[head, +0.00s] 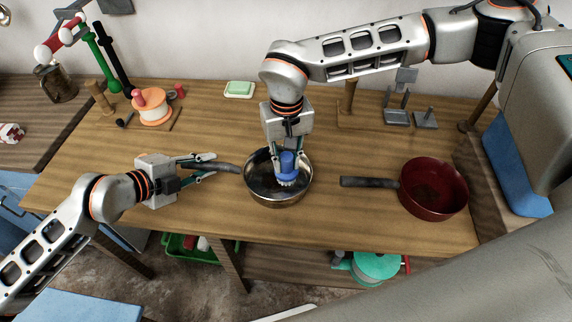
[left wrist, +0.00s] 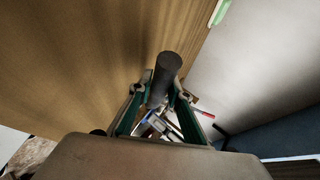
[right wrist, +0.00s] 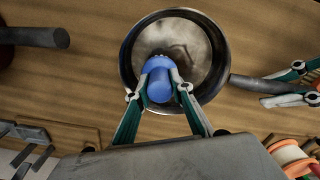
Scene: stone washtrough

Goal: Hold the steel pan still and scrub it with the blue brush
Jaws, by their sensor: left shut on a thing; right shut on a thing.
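The steel pan (head: 262,190) stands on the wooden table, its dark handle (head: 225,167) pointing left. It also shows in the right wrist view (right wrist: 205,82), with dark smudges on its inside bottom. My left gripper (head: 212,167) is shut on the handle; the left wrist view shows the handle's dark end (left wrist: 166,70) between the fingers. My right gripper (head: 287,155) reaches down from above, shut on the blue brush (head: 287,163). The brush is upright inside the pan, its pale bristles down; whether they touch the bottom is hard to tell. It also shows in the right wrist view (right wrist: 160,82).
A red pan (head: 440,205) with a dark handle stands to the right. A green soap block (head: 239,88) lies on a dish at the back. A spool (head: 152,108) on a stand is at the back left, grey stands (head: 397,117) at the back right. The table's front is clear.

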